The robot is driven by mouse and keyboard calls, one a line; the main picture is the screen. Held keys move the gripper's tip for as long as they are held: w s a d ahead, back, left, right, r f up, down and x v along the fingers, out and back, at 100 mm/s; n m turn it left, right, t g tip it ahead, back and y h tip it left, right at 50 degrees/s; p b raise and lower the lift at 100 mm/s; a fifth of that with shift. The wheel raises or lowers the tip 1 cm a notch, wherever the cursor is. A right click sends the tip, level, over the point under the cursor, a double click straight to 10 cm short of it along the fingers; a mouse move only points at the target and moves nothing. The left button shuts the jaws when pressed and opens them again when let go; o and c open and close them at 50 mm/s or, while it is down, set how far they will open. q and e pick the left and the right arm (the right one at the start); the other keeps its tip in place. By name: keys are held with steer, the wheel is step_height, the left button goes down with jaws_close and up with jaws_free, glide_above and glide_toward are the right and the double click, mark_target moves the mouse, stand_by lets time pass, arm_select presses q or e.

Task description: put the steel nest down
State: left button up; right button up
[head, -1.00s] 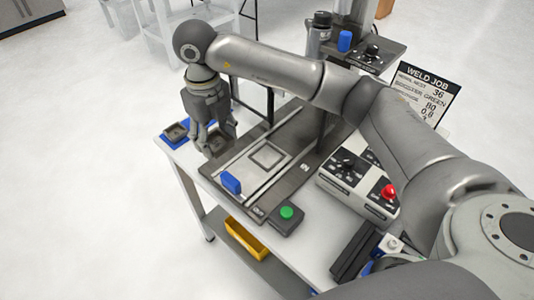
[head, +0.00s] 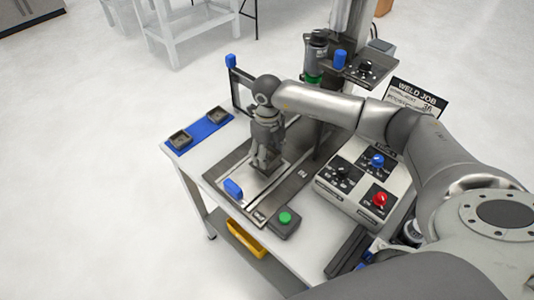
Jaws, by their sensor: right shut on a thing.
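My right gripper (head: 263,164) points down over the fixture bed, at the pale square plate (head: 283,161) between the rails. It is shut on the steel nest, which the fingers and the small picture largely hide. I cannot tell whether the nest touches the plate. Two dark square nests, a near one (head: 180,139) and a far one (head: 217,115), sit on the blue mat (head: 199,130) at the table's left edge, apart from the gripper. My left gripper is not in view.
A blue block (head: 233,188) stands on the fixture's front left. A green button box (head: 286,222) is at the front. A control box (head: 362,180) with knobs and a red button stands to the right. A dark post with a blue top (head: 231,61) rises behind.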

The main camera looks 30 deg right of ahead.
steer(key=shift+a+f+p, duration=0.1)
steer(key=shift+f+p, duration=0.3)
steer(key=shift+f, duration=0.6)
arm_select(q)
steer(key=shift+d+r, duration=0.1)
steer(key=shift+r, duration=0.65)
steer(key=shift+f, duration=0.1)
arm_select(e)
steer(key=shift+f, duration=0.1)
steer(key=shift+f+b, duration=0.15)
steer(key=shift+b, duration=0.15)
steer(key=o, duration=1.3)
